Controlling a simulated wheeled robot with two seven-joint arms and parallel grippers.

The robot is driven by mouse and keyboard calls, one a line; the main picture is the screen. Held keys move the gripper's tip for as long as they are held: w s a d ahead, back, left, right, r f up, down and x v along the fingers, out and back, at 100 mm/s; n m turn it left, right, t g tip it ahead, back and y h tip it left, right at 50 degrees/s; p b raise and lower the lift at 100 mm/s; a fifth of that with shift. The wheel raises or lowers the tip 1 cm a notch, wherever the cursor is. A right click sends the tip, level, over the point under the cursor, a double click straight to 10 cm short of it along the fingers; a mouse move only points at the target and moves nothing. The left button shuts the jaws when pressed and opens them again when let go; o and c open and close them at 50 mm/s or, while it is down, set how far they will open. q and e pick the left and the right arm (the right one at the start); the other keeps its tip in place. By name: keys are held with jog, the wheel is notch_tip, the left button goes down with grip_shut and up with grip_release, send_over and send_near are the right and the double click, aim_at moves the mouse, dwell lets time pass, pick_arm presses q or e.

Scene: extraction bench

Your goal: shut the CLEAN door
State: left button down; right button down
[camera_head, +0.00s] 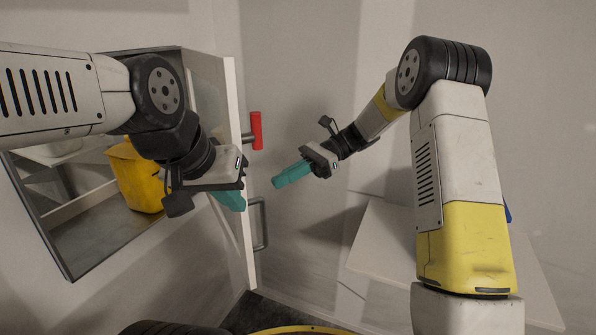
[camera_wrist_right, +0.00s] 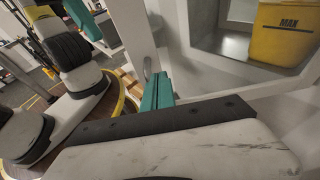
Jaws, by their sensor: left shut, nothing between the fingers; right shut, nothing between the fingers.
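The door (camera_head: 233,95) is a white panel standing open, seen nearly edge-on in the head view. No CLEAN lettering is readable. A red handle (camera_head: 256,130) and a metal bar handle (camera_head: 262,225) stick out from its right side. My left gripper (camera_head: 230,198) is shut and empty, overlapping the door's left face; I cannot tell whether it touches. My right gripper (camera_head: 288,176) is shut and empty, to the right of the door and apart from it. Its teal fingers (camera_wrist_right: 157,92) also show in the right wrist view.
Left of the door is a dark-framed opening (camera_head: 60,272) with a yellow bin (camera_head: 140,175) inside; the bin reads MAX in the right wrist view (camera_wrist_right: 285,30). A pale slanted panel (camera_head: 385,240) is at the right, partly behind my right arm. The wall between door and right arm is clear.

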jog(key=r+x, duration=0.1)
jog(key=x, duration=0.7)
jog(key=shift+a, duration=0.1)
